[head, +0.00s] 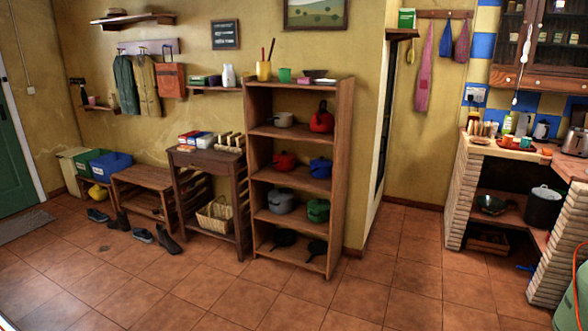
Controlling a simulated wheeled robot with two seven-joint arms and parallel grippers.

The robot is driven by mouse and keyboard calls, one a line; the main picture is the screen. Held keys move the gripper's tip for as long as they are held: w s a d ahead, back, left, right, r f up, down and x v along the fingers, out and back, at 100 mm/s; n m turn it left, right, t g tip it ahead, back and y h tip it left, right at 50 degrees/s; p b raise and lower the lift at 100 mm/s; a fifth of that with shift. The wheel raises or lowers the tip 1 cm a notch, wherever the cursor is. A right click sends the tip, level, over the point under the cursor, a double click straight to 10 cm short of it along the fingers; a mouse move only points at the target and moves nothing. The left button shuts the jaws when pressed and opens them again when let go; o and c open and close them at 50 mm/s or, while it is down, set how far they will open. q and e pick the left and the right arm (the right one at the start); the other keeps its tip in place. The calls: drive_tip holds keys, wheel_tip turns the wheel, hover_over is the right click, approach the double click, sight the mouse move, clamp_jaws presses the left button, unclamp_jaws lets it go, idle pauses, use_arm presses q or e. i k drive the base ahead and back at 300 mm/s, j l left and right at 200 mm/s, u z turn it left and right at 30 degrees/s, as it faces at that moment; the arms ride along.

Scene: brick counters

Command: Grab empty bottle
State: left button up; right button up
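I cannot clearly make out an empty bottle. A white bottle- or jug-shaped container (229,76) stands on a small wall shelf left of the tall shelf unit; whether it is empty cannot be told. Small containers (507,124) on the brick counter at the right are too small to identify. Neither of my grippers is in view.
A tall wooden shelf unit (341,150) holds pots and pans. A side table (207,158) and bench (141,176) stand left of it, with shoes on the floor. The brick counter (456,190) stands at the right. The tiled floor (300,305) in front is clear.

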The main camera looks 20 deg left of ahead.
sight(83, 96)
drive_tip(key=i+j+u, duration=0.2)
drive_tip(key=i+u, duration=0.25)
drive_tip(key=i, duration=0.45)
drive_tip(key=i+l+u, duration=0.1)
drive_tip(key=i+u, duration=0.35)
drive_tip(key=i, duration=0.4)
drive_tip(key=i+j+u, duration=0.2)
drive_tip(key=i+u, duration=1)
drive_tip(key=i+l+u, duration=0.1)
drive_tip(key=i+u, duration=0.5)
drive_tip(key=i, duration=1.9)
drive_tip(key=i+z, duration=0.2)
drive_tip(key=i, duration=0.35)
drive_tip(key=i+z, duration=0.2)
drive_tip(key=i, duration=0.4)
drive_tip(key=i+j+z, duration=0.2)
drive_tip(key=i, duration=0.35)
drive_tip(key=i+j+z, duration=0.1)
drive_tip(key=i+z, duration=0.15)
drive_tip(key=i, duration=0.3)
drive_tip(key=i+j+z, duration=0.15)
drive_tip(key=i+z, duration=0.2)
drive_tip(key=i+j+z, duration=0.3)
drive_tip(key=i, duration=0.25)
